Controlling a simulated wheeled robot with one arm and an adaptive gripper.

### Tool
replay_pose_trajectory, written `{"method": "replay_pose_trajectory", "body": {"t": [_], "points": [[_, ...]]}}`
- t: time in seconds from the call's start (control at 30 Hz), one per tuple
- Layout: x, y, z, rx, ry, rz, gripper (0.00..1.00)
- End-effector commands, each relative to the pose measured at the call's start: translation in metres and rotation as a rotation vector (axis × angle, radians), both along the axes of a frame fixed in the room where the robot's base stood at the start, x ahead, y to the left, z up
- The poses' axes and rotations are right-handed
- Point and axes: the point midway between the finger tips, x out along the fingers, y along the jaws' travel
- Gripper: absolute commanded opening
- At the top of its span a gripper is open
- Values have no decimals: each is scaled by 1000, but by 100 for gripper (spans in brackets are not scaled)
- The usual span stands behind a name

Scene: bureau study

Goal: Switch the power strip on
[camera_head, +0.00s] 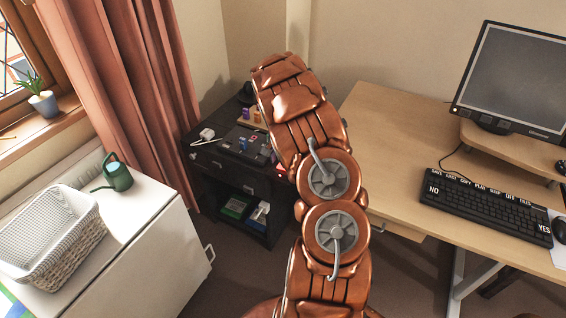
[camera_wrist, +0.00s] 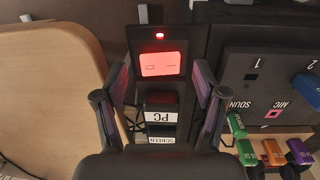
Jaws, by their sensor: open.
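The power strip (camera_wrist: 161,105) is black and runs up the middle of the wrist view, with sockets labelled PC and SCREEN. Its wide rocker switch (camera_wrist: 160,64) glows bright red, and a small red light (camera_wrist: 159,36) above it is lit. My gripper (camera_wrist: 161,80) is open and empty. Its two dark fingers stand apart on either side of the strip, just short of the switch in the picture. I cannot tell whether they touch the strip. In the head view my copper arm hides the gripper and the strip.
A black panel (camera_wrist: 252,102) with MIC and SOUND labels and coloured plugs is close on the right. A wooden surface (camera_wrist: 45,85) is on the left. In the head view, a dark cabinet (camera_head: 240,182) stands behind my arm, beside the wooden desk (camera_head: 390,150).

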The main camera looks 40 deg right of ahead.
Motion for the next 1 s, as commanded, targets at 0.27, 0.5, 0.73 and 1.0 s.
{"method": "replay_pose_trajectory", "body": {"t": [0.27,0.5,0.73,1.0], "points": [[4,0,46,-5,-6,1,71],[7,1,90,-3,-5,1,71],[6,2,107,-1,-1,-1,71],[6,2,108,0,-1,-1,71]]}}
